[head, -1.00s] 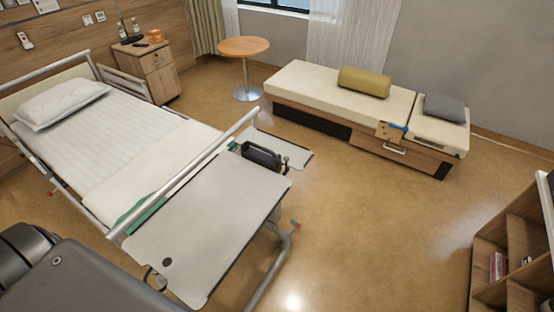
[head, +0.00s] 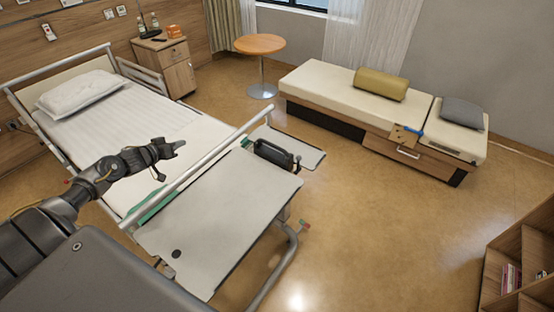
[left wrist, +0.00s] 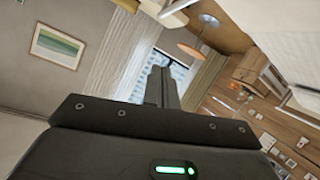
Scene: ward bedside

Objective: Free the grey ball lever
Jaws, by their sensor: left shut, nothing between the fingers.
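I cannot pick out the grey ball lever for certain. A small dark upright piece (head: 298,160) stands at the right end of a black handled object (head: 272,155) by the bed's foot end, but it is too small to identify. My left gripper (head: 181,146) is shut and empty, above the bed near the raised rail and pointing right. In the left wrist view its fingers (left wrist: 162,86) are together, with the window and curtains behind them. My right gripper is not in view.
The bed's grey rail (head: 205,165) runs between my left gripper and the large pale panel (head: 225,215). A red-tipped lever (head: 304,225) sticks out below the panel. A couch (head: 330,85) with a blue-handled piece (head: 413,131) stands beyond. Open floor lies right of the bed.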

